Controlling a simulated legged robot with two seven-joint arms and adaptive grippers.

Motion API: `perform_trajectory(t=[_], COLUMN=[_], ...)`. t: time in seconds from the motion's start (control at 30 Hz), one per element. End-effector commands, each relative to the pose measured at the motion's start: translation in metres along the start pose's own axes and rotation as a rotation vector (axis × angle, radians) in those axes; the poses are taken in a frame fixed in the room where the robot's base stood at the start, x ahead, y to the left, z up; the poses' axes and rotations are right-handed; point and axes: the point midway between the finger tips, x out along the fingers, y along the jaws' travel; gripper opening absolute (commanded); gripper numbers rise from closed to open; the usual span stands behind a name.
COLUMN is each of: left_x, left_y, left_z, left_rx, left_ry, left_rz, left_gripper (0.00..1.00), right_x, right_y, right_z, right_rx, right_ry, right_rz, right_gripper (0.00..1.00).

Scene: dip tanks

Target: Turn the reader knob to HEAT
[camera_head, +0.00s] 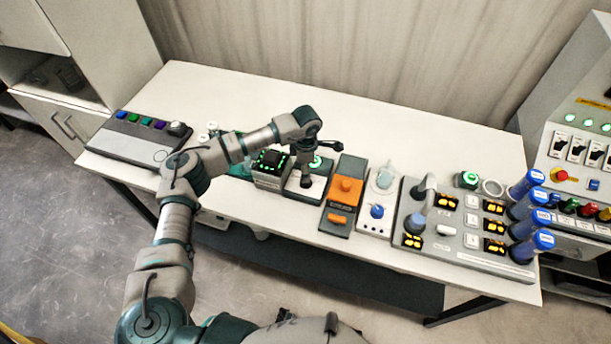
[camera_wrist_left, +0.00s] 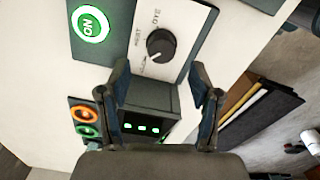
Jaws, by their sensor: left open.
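The reader (camera_head: 316,188) is a dark base with a white panel, among the devices along the table's front. In the left wrist view its white panel (camera_wrist_left: 182,18) carries a round dark knob (camera_wrist_left: 160,45). Small labels surround the knob; they are too blurred to read surely. A pale mark shows on the knob's lower-left side. My left gripper (camera_wrist_left: 160,70) is open, its fingertips on either side of the view just below the knob, with nothing between them. In the head view my left gripper (camera_head: 305,178) points down over the reader and hides the knob. My right gripper is out of view.
A lit green ON button (camera_wrist_left: 90,24) is beside the panel. A dark box with green lights (camera_head: 270,168) stands close on the left, an orange-topped device (camera_head: 345,190) on the right. Blue-capped tubes (camera_head: 530,215) stand farther right. The table's back half (camera_head: 400,125) is clear.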

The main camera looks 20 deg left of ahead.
Motion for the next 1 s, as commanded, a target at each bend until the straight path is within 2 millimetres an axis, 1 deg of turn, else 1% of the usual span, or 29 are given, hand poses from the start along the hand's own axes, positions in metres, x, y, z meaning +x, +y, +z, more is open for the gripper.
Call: perform_trajectory(t=[0.03, 0.1, 0.2, 0.3, 0.43, 0.77, 0.87, 0.9, 1.0], left_x=[-0.013, -0.027, -0.044, -0.056, -0.062, -0.064, -0.074, -0.080, -0.096], left_y=[0.002, 0.002, 0.002, 0.002, 0.002, 0.002, 0.002, 0.002, 0.000], left_z=[-0.002, -0.003, -0.004, -0.005, -0.005, -0.003, 0.001, 0.002, 0.003], left_rx=[-0.002, -0.003, -0.004, -0.004, -0.004, -0.015, -0.080, -0.119, -0.219], left_ry=[-0.002, -0.002, -0.002, -0.001, 0.000, -0.001, -0.004, -0.005, -0.003], left_rz=[0.004, 0.002, 0.001, 0.000, -0.001, 0.000, 0.002, 0.002, 0.000], left_gripper=[0.64, 0.64, 0.64, 0.64, 0.64, 0.64, 0.64, 0.64, 0.64], right_x=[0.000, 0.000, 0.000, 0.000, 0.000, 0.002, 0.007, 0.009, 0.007], right_y=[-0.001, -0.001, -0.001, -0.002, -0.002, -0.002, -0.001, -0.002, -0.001], right_z=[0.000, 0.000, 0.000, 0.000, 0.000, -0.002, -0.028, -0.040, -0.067], right_rx=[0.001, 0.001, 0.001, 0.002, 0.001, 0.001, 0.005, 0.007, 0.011], right_ry=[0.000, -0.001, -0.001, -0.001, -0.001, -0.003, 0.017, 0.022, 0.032], right_rz=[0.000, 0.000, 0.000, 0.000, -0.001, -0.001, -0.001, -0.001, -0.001], right_gripper=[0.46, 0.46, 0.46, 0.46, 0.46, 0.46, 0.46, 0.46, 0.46])
